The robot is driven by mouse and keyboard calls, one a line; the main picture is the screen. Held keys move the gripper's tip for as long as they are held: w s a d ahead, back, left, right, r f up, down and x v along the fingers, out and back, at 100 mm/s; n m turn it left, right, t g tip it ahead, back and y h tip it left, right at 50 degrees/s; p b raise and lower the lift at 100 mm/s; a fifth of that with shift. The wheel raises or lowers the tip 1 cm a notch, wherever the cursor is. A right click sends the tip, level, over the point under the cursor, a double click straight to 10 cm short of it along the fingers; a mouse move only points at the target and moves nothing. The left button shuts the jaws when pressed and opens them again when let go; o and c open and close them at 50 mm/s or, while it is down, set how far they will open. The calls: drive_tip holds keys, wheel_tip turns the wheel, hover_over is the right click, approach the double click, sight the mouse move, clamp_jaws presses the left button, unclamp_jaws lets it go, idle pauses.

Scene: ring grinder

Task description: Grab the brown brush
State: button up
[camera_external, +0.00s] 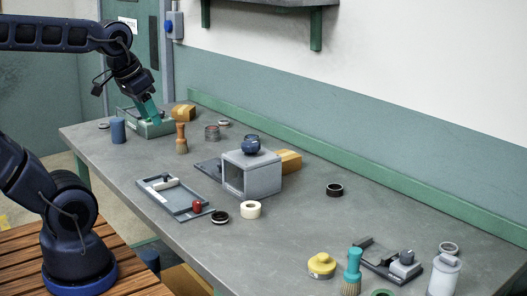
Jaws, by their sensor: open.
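The brown brush (181,135) stands upright on the grey workbench (300,213), toward its far left part. It has an orange-brown handle on top and pale bristles below. My gripper (153,114) points down at the far left end of the bench, over a green tray-like box (158,131). Its teal fingers are open, with nothing visible between them. It is left of the brown brush and apart from it. The fingertips partly overlap the green box in this view, so I cannot tell whether they touch it.
A blue cylinder (118,130) stands left of the green box. A grey box (251,177) and a flat tray (178,200) sit mid-bench. A teal-handled brush (353,262) stands at the front right.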

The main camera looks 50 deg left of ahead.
drive_tip(key=w+a+r+n+g, duration=0.1)
drive_tip(key=w+a+r+n, duration=0.1)
drive_tip(key=w+a+n, duration=0.3)
drive_tip(key=w+a+r+n, duration=0.1)
drive_tip(key=w+a+r, duration=0.1)
drive_tip(key=w, duration=0.5)
drive_tip(key=n+g, duration=0.4)
drive_tip(key=n, duration=1.4)
hover_over(181, 140)
drive_tip(key=w+a, duration=0.1)
wheel_tip(181, 140, down, 19)
drive_tip(key=shift+a+r, duration=0.1)
drive_tip(key=shift+w+a+f+n, duration=0.1)
drive_tip(key=shift+a+f+n, duration=0.2)
drive_tip(key=shift+f+n, duration=0.15)
wheel_tip(181, 140, down, 5)
drive_tip(key=shift+f, duration=0.15)
drive_tip(key=shift+s+d+f, duration=0.15)
drive_tip(key=shift+f, duration=1.15)
drive_tip(key=shift+s+d+f, duration=0.1)
drive_tip(key=shift+d+f, duration=0.05)
drive_tip(key=shift+f, duration=1.1)
clamp_jaws()
